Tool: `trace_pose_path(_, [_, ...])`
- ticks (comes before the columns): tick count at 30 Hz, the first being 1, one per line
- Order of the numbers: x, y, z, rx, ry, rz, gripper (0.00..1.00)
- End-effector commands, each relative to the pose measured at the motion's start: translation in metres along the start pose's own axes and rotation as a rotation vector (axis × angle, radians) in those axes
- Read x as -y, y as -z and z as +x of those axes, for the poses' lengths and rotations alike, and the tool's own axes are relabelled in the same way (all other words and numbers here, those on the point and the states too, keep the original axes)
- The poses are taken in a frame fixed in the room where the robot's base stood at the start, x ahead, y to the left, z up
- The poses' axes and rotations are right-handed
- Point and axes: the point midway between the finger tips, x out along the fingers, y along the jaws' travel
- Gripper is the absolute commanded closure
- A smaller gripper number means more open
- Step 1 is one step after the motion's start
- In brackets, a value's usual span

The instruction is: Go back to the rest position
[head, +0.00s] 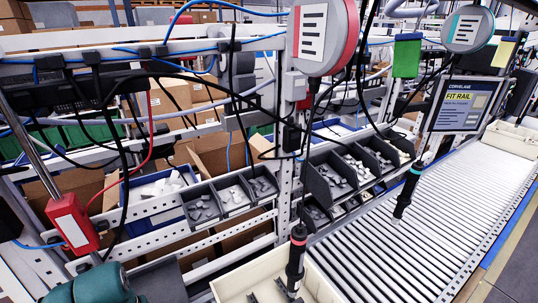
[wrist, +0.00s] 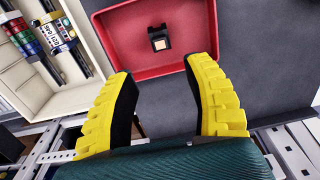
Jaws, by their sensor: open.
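My gripper (wrist: 158,66) shows in the wrist view, with its two yellow, black-padded fingers spread apart and nothing between them. It is over a grey surface at the near edge of a red tray (wrist: 115,32). A small black part (wrist: 160,40) with a tan square lies in that tray, beyond the fingertips and apart from them. In the head view, only a teal part of my arm shows at the bottom left; the fingers are out of that view. A black screwdriver with a red ring (head: 296,262) hangs upright over a cream bin. Another with a teal ring (head: 407,190) hangs over the roller conveyor.
In the wrist view, a cream tray (wrist: 62,98) with banded tools lies left of the fingers. In the head view, a cream bin (head: 325,285) holds dark parts. Grey part bins (head: 235,207), hanging cables and a red-tipped rod (head: 73,222) crowd the rack. The roller conveyor (head: 390,245) looks mostly clear.

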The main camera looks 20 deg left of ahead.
Motion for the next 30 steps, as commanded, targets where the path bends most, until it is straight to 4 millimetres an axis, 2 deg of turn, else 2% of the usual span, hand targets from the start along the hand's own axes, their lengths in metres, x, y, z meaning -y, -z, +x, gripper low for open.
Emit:
trace_pose_path(2, [-0.009, -0.001, -0.002, 0.0, 0.0, 0.018, 0.49])
trace_pose_path(5, [-0.051, -0.012, -0.003, 0.01, -0.001, 0.104, 0.49])
trace_pose_path(8, [-0.116, -0.036, -0.005, 0.001, -0.002, 0.241, 0.49])
trace_pose_path(9, [-0.143, -0.046, -0.011, -0.025, -0.008, 0.3, 0.49])
trace_pose_path(11, [-0.184, -0.06, -0.024, -0.095, -0.025, 0.386, 0.49])
trace_pose_path(12, [-0.212, -0.07, -0.035, -0.155, -0.044, 0.443, 0.49])
trace_pose_path(14, [-0.252, -0.086, -0.055, -0.261, -0.083, 0.525, 0.49])
trace_pose_path(15, [-0.278, -0.098, -0.071, -0.34, -0.117, 0.576, 0.49])
trace_pose_path(17, [-0.314, -0.118, -0.099, -0.466, -0.178, 0.647, 0.49])
trace_pose_path(18, [-0.336, -0.133, -0.12, -0.552, -0.225, 0.689, 0.49])
trace_pose_path(20, [-0.362, -0.157, -0.156, -0.686, -0.304, 0.742, 0.49])
trace_pose_path(22, [-0.385, -0.186, -0.201, -0.843, -0.406, 0.788, 0.49])
trace_pose_path(24, [-0.397, -0.217, -0.25, -1.002, -0.516, 0.814, 0.49])
trace_pose_path(26, [-0.398, -0.242, -0.294, -1.139, -0.611, 0.819, 0.49])
trace_pose_path(27, [-0.394, -0.257, -0.323, -1.233, -0.676, 0.812, 0.49])
trace_pose_path(30, [-0.368, -0.282, -0.39, -1.457, -0.806, 0.758, 0.49])
